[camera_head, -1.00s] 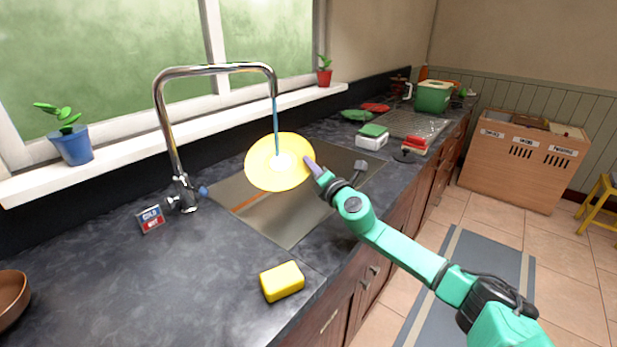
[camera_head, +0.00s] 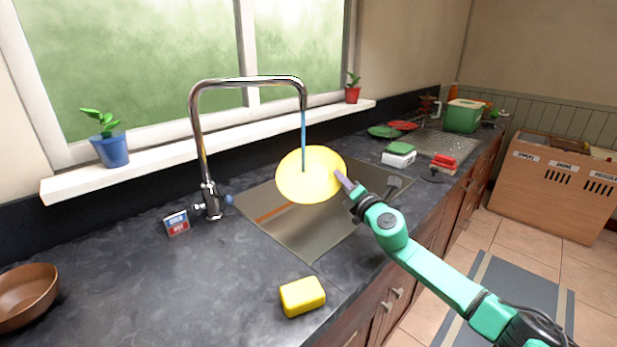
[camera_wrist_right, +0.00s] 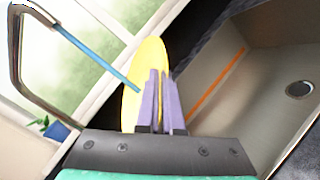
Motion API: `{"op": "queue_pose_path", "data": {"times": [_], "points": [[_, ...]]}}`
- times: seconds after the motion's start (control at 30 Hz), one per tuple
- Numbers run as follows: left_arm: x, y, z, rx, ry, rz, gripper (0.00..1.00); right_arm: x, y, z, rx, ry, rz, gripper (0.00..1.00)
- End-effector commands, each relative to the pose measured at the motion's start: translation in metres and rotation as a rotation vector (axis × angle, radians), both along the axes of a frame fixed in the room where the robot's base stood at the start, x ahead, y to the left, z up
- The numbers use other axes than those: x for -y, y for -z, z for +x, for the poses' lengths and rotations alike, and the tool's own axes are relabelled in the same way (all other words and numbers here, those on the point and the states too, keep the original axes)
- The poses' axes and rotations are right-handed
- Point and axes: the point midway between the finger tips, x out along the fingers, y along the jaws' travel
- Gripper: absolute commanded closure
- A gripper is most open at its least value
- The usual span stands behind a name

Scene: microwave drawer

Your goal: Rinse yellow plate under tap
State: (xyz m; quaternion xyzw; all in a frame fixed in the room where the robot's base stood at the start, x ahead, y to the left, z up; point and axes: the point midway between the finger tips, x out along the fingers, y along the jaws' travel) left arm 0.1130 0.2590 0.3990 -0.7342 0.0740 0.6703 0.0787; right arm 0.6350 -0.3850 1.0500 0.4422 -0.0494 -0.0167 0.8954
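The yellow plate (camera_head: 309,177) is held above the sink (camera_head: 300,228), its face tilted toward the head camera. My right gripper (camera_head: 345,181) is shut on the plate's right rim. In the right wrist view, the purple fingers (camera_wrist_right: 157,102) close on the plate (camera_wrist_right: 143,75), which appears nearly edge-on. The chrome tap (camera_head: 201,130) arches over the sink from the left. A blue stream of water (camera_head: 303,135) runs from its spout down to the plate; it also shows in the right wrist view (camera_wrist_right: 95,55). My left gripper is not in view.
A yellow sponge (camera_head: 302,296) lies on the counter in front of the sink. A brown bowl (camera_head: 28,292) is at the left edge. A hot/cold sign (camera_head: 176,223) stands by the tap. White and green containers (camera_head: 398,155) stand beyond the sink. The front-left counter is largely clear.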

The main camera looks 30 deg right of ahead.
Motion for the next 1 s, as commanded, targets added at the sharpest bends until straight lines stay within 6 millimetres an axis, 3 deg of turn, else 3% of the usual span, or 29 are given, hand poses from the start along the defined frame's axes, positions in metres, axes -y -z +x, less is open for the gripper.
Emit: {"op": "queue_pose_path", "data": {"times": [0.2,1.0], "points": [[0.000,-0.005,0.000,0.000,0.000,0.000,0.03,-0.003,-0.002,-0.003,-0.001,-0.002,0.000,1.00],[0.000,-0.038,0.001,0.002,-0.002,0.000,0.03,-0.054,-0.001,-0.058,-0.001,-0.001,0.001,1.00]]}}
